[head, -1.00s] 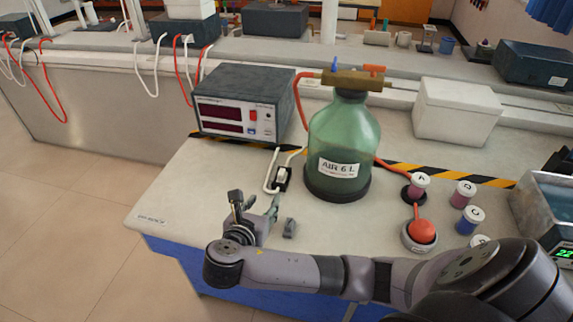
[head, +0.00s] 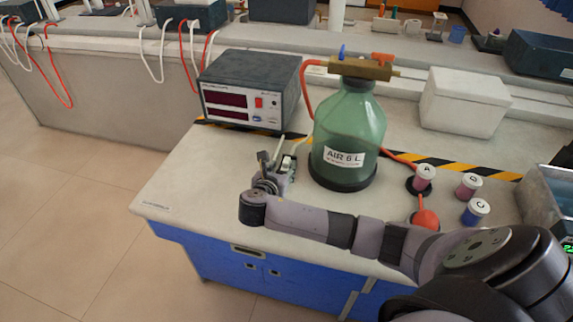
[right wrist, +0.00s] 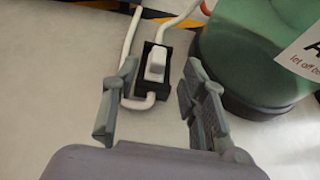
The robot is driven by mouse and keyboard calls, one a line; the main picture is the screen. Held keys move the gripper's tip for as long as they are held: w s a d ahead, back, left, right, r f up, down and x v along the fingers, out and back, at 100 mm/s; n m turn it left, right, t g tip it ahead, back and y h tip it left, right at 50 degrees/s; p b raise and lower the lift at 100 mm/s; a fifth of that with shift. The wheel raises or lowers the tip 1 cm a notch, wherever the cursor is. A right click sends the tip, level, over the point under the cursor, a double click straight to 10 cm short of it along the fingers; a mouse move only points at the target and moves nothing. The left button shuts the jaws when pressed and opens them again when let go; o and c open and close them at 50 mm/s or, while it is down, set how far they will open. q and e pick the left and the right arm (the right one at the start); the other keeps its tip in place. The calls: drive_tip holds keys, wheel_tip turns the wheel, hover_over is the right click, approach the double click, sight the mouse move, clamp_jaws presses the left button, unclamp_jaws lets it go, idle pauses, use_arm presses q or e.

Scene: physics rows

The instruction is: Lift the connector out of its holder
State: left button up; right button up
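The connector (right wrist: 155,63) is a small white block with a white cable. It sits in a black holder (right wrist: 166,72) on the bench, near the centre top of the right wrist view. In the head view the holder is partly hidden behind my right gripper (head: 274,168). In the right wrist view the same gripper (right wrist: 157,102) is open, one finger on each side of the cable in front of the holder. Nothing is between its pads except bench and cable. The connector lies just beyond the fingertips. My left gripper is not in view.
A green bottle (head: 348,125) stands close to the right of the holder. A grey meter box (head: 248,90) stands behind it. Capped vials, an orange bulb (head: 426,218) and a white box (head: 464,102) are farther right. The bench (head: 195,185) is clear at the left.

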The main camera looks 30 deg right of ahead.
sight(286, 161)
drive_tip(key=x, duration=0.4)
drive_tip(key=shift+w, duration=0.1)
drive_tip(key=shift+c, duration=0.4)
clamp_jaws()
